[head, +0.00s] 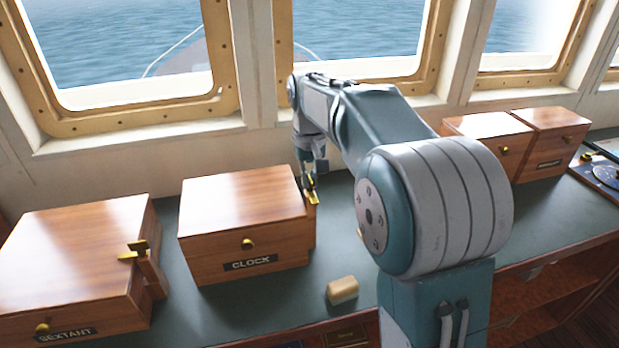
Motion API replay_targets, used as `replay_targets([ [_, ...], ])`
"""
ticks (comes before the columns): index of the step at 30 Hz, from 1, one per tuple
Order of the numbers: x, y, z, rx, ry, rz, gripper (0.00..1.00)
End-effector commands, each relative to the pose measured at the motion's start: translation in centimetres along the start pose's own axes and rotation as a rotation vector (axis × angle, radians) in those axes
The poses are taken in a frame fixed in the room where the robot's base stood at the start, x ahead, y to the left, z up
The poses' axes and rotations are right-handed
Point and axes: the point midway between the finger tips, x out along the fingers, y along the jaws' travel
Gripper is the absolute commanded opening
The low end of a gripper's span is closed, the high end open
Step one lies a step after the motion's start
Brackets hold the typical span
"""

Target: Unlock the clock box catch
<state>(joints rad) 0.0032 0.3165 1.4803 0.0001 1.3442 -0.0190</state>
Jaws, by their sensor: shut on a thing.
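The clock box (243,218) is a shut wooden box with a dark CLOCK label and a round brass knob on its front. It stands on the grey-green counter at the middle left. Its brass catch (311,184) is on a wooden block on the box's right side. My gripper (312,177) points down at the catch, its fingers shut on it. The fingertips are small in the view and partly cover the catch, so its exact turn is hard to tell.
The sextant box (80,258) with its own brass catch (135,251) stands to the left. A small tan block (342,290) lies on the counter (262,310) near the front edge. More wooden boxes (490,128) stand at the right. Windows rise behind the counter.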

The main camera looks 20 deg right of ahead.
Motion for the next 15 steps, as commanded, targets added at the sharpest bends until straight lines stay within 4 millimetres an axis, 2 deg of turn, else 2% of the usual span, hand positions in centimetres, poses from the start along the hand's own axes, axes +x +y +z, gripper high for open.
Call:
replay_targets([
  [3, 0.1, -0.07, 0.04, -0.001, -0.003, -0.001, 0.0],
  [4, 0.11, -0.07, 0.04, -0.001, -0.003, -0.001, 0.17],
  [6, 0.1, -0.07, 0.03, -0.001, -0.003, -0.001, 0.42],
  [15, 0.01, -0.02, 0.04, 0.0, -0.001, 0.0, 0.42],
])
